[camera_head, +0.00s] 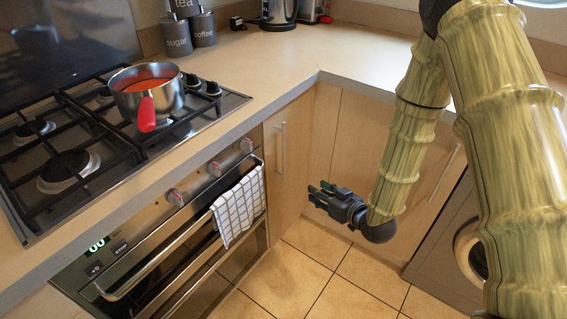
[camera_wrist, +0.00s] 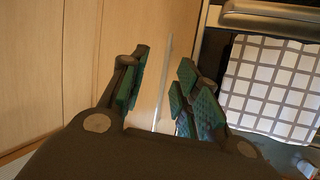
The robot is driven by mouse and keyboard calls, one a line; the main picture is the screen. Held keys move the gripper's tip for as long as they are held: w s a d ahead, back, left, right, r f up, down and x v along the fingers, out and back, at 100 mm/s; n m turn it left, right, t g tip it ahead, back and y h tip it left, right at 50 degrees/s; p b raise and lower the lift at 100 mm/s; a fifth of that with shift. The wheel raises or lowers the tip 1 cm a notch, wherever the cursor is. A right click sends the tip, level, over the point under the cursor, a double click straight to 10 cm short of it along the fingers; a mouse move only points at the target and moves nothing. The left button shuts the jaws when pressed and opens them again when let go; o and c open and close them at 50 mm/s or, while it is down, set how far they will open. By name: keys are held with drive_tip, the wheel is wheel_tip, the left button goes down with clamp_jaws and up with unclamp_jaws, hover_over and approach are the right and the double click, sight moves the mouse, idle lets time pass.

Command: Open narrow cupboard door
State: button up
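The narrow cupboard door (camera_head: 294,185) is light wood and stands just right of the oven. It looks shut. Its slim vertical metal bar handle (camera_head: 281,148) is on its left part. My gripper (camera_head: 318,193) is in front of the cupboards, to the right of the handle and lower in the head view. In the wrist view the green-padded fingers of my gripper (camera_wrist: 165,92) are spread apart with nothing held. The handle (camera_wrist: 162,88) appears between them, seemingly beyond the tips. The door (camera_wrist: 182,25) fills the middle behind it.
The oven with a checked towel (camera_head: 239,206) on its rail is left of the door; the towel (camera_wrist: 272,85) is close right in the wrist view. A pot (camera_head: 147,92) with a red handle stands on the hob. Wider cupboard fronts (camera_head: 350,135) are to the right. The tiled floor (camera_head: 305,265) is clear.

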sight(284, 148)
drive_tip(key=w+a+r+n+y+b, duration=0.1)
drive_tip(key=w+a+r+b, duration=0.1)
drive_tip(key=w+a, duration=0.1)
drive_tip(key=w+a+r+n+t+y+b, duration=0.1)
drive_tip(key=w+a+r+y+b, duration=0.1)
drive_tip(key=w+a, duration=0.2)
drive_tip(key=w+a+r+n+y+b, duration=0.1)
drive_tip(key=w+a+r+b, duration=0.1)
drive_tip(key=w+a, duration=0.2)
drive_tip(key=shift+w+a+r+t+y, duration=0.1)
drive_tip(key=shift+w+r+t+y, duration=0.1)
drive_tip(key=shift+w, duration=0.4)
drive_tip(key=shift+w+r+t+y, duration=0.1)
drive_tip(key=shift+w+r, duration=0.1)
drive_tip(key=shift+w, duration=0.35)
clamp_jaws()
